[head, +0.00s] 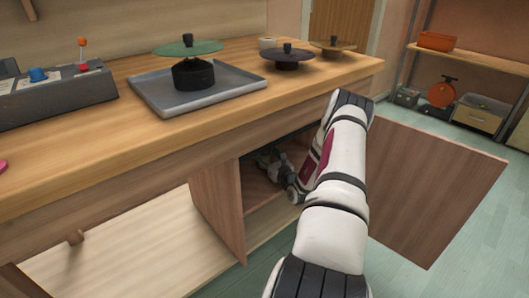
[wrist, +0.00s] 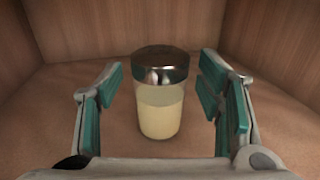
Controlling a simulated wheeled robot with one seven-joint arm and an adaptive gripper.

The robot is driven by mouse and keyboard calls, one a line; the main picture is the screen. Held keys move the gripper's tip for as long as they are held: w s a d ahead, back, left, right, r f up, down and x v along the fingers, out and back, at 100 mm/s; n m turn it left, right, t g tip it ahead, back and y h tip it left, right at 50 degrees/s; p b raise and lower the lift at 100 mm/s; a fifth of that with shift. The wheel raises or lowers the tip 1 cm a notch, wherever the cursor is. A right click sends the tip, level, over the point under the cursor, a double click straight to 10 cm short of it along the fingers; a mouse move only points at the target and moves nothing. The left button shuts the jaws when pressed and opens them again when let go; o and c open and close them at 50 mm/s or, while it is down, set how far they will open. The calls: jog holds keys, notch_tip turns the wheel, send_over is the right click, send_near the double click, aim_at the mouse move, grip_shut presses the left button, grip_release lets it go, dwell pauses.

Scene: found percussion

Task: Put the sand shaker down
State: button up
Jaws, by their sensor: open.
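The sand shaker (wrist: 160,105) is a clear jar with a shiny metal lid and pale yellow sand in it. It stands upright on the wooden floor of a cabinet compartment in the wrist view. My gripper (wrist: 160,95) is open, with its teal-padded fingers on either side of the shaker and a gap showing on both sides. In the head view my gripper (head: 266,160) reaches into the open cabinet (head: 217,205) under the counter; the shaker is not visible there.
The cabinet door (head: 435,190) stands open to the right of my arm. The counter (head: 120,140) above holds a grey tray (head: 235,95) with a black drum-like thing and green disc, dark discs on stands (head: 287,58), and a control box (head: 60,98). Cabinet walls enclose my gripper closely.

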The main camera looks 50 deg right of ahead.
jog(key=p+v, duration=0.2)
jog(key=v, duration=0.8)
jog(key=shift+a, duration=0.1)
